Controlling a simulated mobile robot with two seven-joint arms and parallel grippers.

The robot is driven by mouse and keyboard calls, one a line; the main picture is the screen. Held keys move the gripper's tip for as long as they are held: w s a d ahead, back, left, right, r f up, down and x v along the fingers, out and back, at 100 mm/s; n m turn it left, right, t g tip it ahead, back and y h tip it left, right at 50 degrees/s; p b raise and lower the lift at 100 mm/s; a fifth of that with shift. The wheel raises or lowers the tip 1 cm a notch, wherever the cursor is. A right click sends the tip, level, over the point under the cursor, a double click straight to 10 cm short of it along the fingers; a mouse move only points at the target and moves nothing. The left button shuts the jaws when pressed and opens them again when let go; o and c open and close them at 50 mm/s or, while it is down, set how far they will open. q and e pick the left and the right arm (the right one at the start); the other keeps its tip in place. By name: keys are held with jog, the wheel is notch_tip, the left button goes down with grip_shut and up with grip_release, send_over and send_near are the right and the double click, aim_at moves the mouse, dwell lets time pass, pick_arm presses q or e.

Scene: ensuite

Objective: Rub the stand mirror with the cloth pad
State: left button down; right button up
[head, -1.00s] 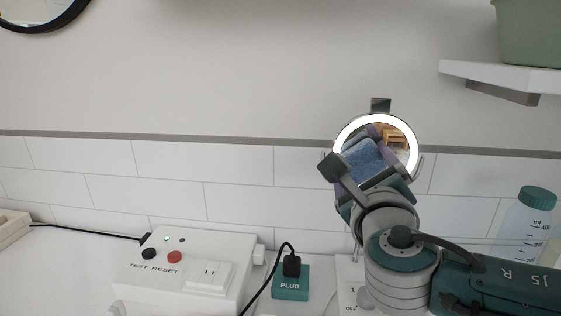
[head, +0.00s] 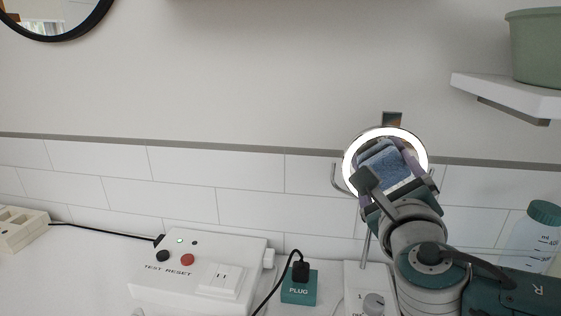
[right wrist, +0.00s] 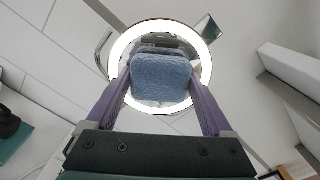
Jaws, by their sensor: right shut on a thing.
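The stand mirror (head: 348,176) is round with a lit white ring, and stands at the right of the counter against the tiled wall. It also shows in the right wrist view (right wrist: 203,66). My right gripper (head: 388,172) is shut on the blue cloth pad (head: 391,166). In the right wrist view the pad (right wrist: 160,78) sits between the purple fingers, in front of the mirror's glass and covering much of it. I cannot tell whether the pad touches the glass. My arm hides part of the mirror's stand. My left gripper is not in view.
A white box with test and reset buttons (head: 200,270) and a teal plug block (head: 299,288) with a black cable stand left of my arm. A bottle (head: 535,235) stands at the right. A white shelf (head: 510,97) holding a green tub (head: 537,50) juts out above.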

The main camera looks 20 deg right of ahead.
aim_at(413, 176)
jog(key=s+d, duration=0.1)
jog(key=s+d+p, duration=0.1)
jog(key=d, duration=0.1)
jog(key=shift+s+d, duration=0.1)
jog(key=shift+d, duration=0.15)
jog(key=shift+w+a, duration=0.5)
jog(key=shift+a, duration=0.3)
jog(key=shift+w+a, duration=0.5)
jog(key=shift+a, duration=0.3)
jog(key=shift+w+a+b, duration=0.15)
jog(key=shift+w+a, duration=0.4)
jog(key=shift+a, duration=0.35)
jog(key=shift+w+a+b, duration=0.15)
jog(key=shift+w+a, duration=0.4)
jog(key=shift+a, duration=0.3)
jog(key=shift+s+a+r+p, duration=0.15)
jog(key=shift+s+a+p, duration=0.1)
jog(key=shift+s+p, duration=0.2)
jog(key=shift+p+v, duration=1.1)
jog(key=shift+v, duration=1.35)
